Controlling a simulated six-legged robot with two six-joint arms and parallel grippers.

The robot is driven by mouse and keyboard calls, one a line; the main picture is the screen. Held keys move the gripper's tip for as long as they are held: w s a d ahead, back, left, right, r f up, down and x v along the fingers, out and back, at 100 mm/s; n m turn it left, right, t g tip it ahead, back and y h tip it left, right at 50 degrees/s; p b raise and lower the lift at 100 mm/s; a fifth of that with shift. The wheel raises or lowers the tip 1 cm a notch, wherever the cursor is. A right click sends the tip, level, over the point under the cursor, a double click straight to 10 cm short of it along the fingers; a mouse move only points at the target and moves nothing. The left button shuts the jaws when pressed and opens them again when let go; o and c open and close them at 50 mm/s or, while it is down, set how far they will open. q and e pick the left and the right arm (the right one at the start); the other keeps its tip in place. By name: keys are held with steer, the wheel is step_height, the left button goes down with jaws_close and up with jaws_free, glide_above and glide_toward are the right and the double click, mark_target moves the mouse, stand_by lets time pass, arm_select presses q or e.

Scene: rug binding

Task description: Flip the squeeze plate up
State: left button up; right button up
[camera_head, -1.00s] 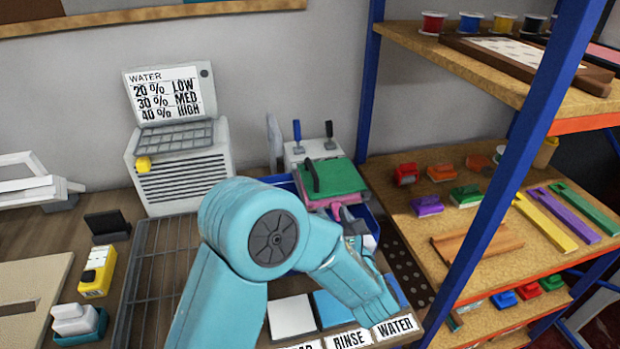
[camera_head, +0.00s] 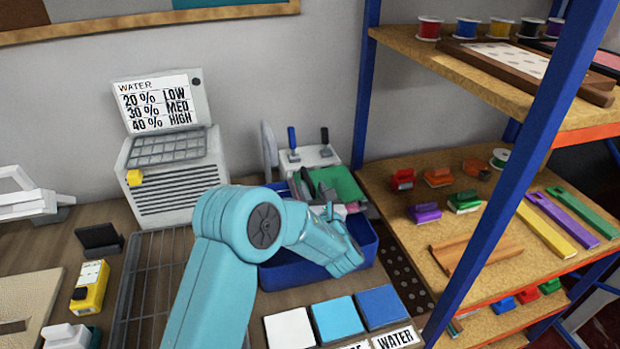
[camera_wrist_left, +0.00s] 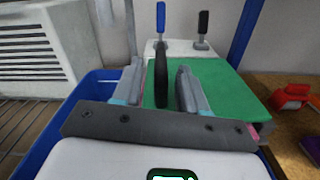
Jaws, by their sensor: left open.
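The squeeze plate is a green plate (camera_head: 347,184) with a dark upright handle, sitting at the blue tray behind my left gripper. In the left wrist view the green plate (camera_wrist_left: 225,98) fills the middle right, and its dark handle (camera_wrist_left: 161,78) stands between my two fingers. My left gripper (camera_head: 330,213) is open, with one finger on each side of the handle. In the wrist view small gaps show between the handle and the fingers. The plate lies flat over something pink. My left arm hides part of the plate and tray in the head view. My right gripper is out of view.
A blue tray (camera_head: 285,276) surrounds the plate's base. Behind it a white block (camera_head: 318,157) carries a blue and a black lever. A grey water unit (camera_head: 178,185) stands left, and a shelf (camera_head: 400,215) with coloured clips stands right. Color tiles (camera_head: 334,320) lie in front.

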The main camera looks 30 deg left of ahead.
arm_select(q)
steer(key=shift+x, duration=1.2)
steer(key=shift+w+a, duration=0.2)
steer(key=shift+a, duration=0.15)
steer(key=shift+w, duration=0.1)
jaws_close()
